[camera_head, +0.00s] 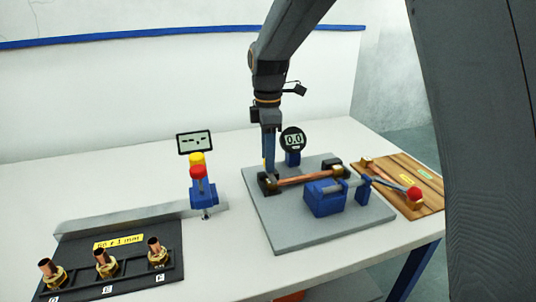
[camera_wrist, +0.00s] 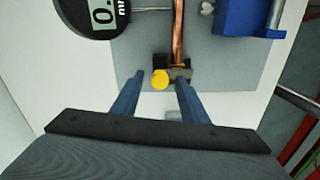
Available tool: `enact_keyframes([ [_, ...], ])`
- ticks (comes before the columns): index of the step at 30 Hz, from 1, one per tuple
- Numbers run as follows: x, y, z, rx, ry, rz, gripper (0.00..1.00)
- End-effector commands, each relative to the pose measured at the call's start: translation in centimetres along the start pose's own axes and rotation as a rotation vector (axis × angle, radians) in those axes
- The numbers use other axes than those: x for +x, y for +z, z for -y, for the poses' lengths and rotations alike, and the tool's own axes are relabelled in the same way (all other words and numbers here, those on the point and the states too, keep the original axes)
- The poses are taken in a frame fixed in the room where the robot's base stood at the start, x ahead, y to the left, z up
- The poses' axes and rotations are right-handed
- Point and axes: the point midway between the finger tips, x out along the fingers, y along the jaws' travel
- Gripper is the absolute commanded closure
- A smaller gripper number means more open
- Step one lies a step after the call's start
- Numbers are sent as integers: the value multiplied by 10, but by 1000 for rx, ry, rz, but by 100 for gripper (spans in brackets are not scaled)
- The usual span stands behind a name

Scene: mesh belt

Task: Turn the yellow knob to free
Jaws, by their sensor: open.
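The yellow knob (camera_wrist: 160,79) shows as a round disc in the wrist view, at the near end of a copper tube (camera_wrist: 178,35) beside a dark block with a brass fitting. My gripper (camera_wrist: 160,77) is open, with one blue-grey finger on each side of the knob. I see a gap on both sides; whether the tips reach down to its height I cannot tell. In the head view my gripper (camera_head: 270,170) points down at the left end of the copper tube (camera_head: 303,178), on a grey plate (camera_head: 290,236). It largely hides the knob there. The knob's setting is not readable.
A round gauge (camera_head: 293,139) reading 0.0 stands just behind the tube. A blue clamp block (camera_head: 324,198) is in front. Left stand a blue post (camera_head: 203,194) with red and yellow tops and a dark rack (camera_head: 120,270).

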Motion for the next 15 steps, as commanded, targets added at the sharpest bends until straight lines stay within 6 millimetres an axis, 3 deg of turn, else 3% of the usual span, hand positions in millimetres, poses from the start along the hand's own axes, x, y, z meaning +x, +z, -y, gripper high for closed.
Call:
enact_keyframes([
  [3, 0, 0, 0, 0, 0, 0, 63],
  [10, 0, 0, 0, 0, -1, 0, 100],
  [15, 0, 0, 0, 6, -1, 0, 100],
])
